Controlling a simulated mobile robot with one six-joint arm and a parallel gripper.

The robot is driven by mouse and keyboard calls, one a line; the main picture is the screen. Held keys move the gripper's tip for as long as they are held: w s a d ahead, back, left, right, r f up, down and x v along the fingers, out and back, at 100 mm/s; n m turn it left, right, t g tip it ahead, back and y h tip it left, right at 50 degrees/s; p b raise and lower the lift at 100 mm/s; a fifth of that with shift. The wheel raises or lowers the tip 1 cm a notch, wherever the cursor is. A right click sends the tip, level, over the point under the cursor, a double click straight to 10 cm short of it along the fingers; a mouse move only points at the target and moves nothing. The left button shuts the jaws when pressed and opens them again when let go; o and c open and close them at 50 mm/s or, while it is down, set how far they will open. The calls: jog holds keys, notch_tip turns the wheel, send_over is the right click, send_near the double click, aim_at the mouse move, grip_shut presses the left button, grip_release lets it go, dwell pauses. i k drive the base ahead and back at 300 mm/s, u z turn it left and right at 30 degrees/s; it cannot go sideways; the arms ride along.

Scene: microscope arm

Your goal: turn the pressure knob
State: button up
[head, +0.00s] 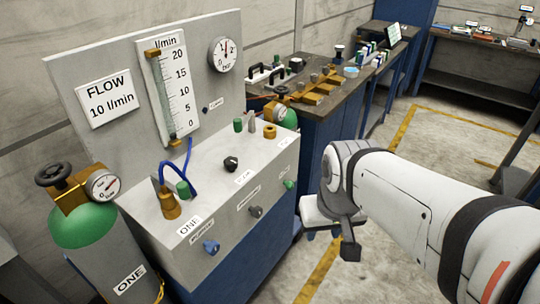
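A grey bench panel (225,215) carries a blue knob (210,246), a dark grey knob (255,211) and a green knob (289,184) on its sloping front. Each has a small label above it, too small to read surely, so I cannot tell which is the pressure knob. A black knob (231,163) stands on the top surface. My gripper (345,245) hangs at the end of my white arm, right of the panel and apart from all the knobs. Its fingers are not clear, and I cannot tell if it is open.
A green gas cylinder (88,235) with a round gauge stands at the left. A flow scale (168,85) and a bar gauge (224,54) are on the upright board. A workbench (330,92) with brass parts is behind. Open floor lies behind my arm.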

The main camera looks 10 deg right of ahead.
aim_at(256, 212)
jog(key=z, duration=1)
jog(key=k, duration=0.85)
jog(key=u, duration=1.25)
jog(key=i, duration=0.95)
jog(key=u, duration=0.05)
